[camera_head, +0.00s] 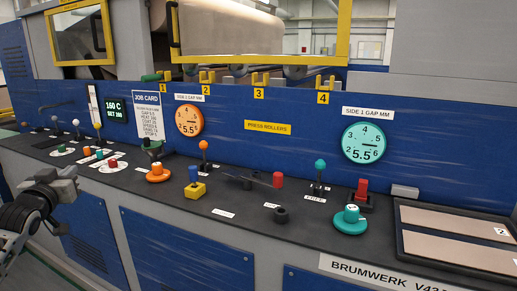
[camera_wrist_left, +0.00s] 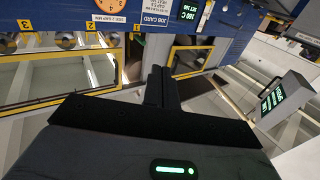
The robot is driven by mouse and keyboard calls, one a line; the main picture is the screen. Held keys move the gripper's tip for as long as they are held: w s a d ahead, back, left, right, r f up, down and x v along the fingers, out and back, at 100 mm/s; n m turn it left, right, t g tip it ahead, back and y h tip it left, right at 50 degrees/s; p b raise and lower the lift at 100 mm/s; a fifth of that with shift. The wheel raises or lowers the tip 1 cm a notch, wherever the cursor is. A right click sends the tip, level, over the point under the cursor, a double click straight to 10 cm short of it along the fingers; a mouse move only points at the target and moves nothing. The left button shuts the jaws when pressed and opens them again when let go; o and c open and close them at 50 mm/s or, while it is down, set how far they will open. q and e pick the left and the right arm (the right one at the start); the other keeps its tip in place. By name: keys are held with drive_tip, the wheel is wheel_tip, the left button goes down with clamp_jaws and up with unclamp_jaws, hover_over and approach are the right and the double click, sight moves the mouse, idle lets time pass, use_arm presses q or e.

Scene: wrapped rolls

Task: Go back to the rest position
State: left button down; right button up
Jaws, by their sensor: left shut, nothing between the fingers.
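My left gripper (camera_head: 68,176) is at the left edge of the head view, in front of the machine's console and near its left end. It is shut and empty. In the left wrist view its dark fingers (camera_wrist_left: 162,85) are together with nothing between them. My left arm comes up from the lower left corner. My right gripper is in neither view.
A dark console shelf (camera_head: 120,178) runs across the machine, with levers, buttons and an orange knob (camera_head: 158,172). A teal knob (camera_head: 349,220) and a two-panel tray (camera_head: 400,245) are at the right. Floor (camera_head: 30,262) shows at the lower left.

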use_arm(q)
drive_tip(key=s+d+f+m+g+h, duration=0.1)
drive_tip(key=s+d+f+m+g, duration=0.1)
drive_tip(key=s+d+f, duration=0.5)
drive_tip(key=s+d+f+m+g+h, duration=0.1)
drive_tip(key=s+d+f+m, duration=0.3)
drive_tip(key=f, duration=0.7)
drive_tip(key=s+d+f+m+g+h, duration=0.1)
drive_tip(key=s+d+f+g, duration=0.1)
drive_tip(key=d+f, duration=0.55)
drive_tip(key=s+d+f+n+g+h, duration=0.1)
drive_tip(key=s+d+f, duration=0.2)
drive_tip(key=s, duration=0.4)
drive_tip(key=s+d+f+g+h, duration=0.1)
drive_tip(key=s+d+f, duration=0.2)
drive_tip(key=s+d, duration=0.3)
drive_tip(key=s+d+f+n+g+h, duration=0.1)
drive_tip(key=s+d+f, duration=0.2)
drive_tip(key=s, duration=0.6)
drive_tip(key=shift+s+d+f+n, duration=0.25)
drive_tip(key=shift+d+f+n, duration=0.1)
drive_tip(key=shift+d, duration=0.7)
drive_tip(key=shift+s+a, duration=0.1)
